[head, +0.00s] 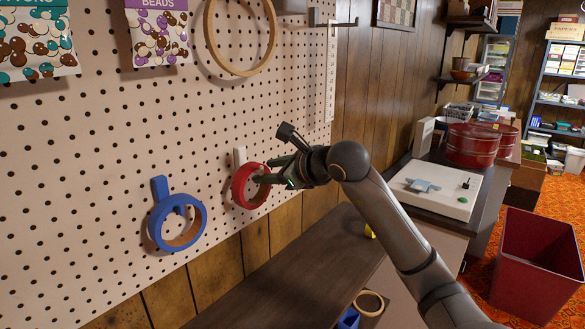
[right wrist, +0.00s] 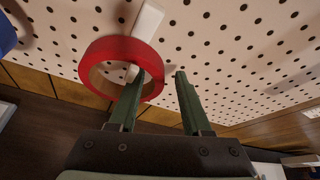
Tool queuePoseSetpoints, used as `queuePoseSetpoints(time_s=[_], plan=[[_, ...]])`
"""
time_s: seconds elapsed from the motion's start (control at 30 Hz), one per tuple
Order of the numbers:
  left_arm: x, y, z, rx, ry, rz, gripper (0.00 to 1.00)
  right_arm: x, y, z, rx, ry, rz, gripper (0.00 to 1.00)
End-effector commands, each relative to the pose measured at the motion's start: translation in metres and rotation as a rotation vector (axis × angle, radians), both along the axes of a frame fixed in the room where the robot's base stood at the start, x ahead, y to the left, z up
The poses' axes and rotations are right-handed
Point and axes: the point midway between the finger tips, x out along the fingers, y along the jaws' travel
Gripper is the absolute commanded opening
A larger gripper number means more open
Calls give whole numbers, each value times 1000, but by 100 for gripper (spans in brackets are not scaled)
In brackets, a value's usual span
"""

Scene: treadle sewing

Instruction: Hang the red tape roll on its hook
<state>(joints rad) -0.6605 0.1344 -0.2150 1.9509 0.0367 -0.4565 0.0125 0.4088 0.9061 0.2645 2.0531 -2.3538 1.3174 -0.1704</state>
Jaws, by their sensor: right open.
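The red tape roll (head: 240,190) is against the pegboard, at a white hook (head: 240,155) whose top shows above it. In the right wrist view the red tape roll (right wrist: 110,53) encircles part of the white hook (right wrist: 148,18), which passes behind its upper rim and shows inside the ring. My right gripper (head: 265,178) is at the roll's right side. In the wrist view its fingers (right wrist: 160,75) are apart, the left one overlapping the ring's right part and the right one clear of it. I cannot tell whether the left finger touches the roll. My left gripper is not in view.
A blue tape roll (head: 160,225) hangs on a blue hook (head: 160,188) to the left. A wooden hoop (head: 209,40) and bead packets (head: 158,30) hang above. A dark shelf top (head: 300,270) lies below the pegboard (head: 110,130). A red bin (head: 535,260) stands at right.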

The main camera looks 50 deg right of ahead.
Motion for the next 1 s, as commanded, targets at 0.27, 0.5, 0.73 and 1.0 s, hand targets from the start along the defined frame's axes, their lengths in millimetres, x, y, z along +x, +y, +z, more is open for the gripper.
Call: queuePoseSetpoints(time_s=[0.27,0.5,0.73,1.0], plan=[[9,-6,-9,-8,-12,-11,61,-59,4,22,-7,-5,-2,49],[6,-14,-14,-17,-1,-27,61,-97,7,39,-5,-5,-1,49],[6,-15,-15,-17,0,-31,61,-111,8,45,-3,-3,-1,49],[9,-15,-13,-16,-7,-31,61,-112,8,46,-3,-3,-1,49]])
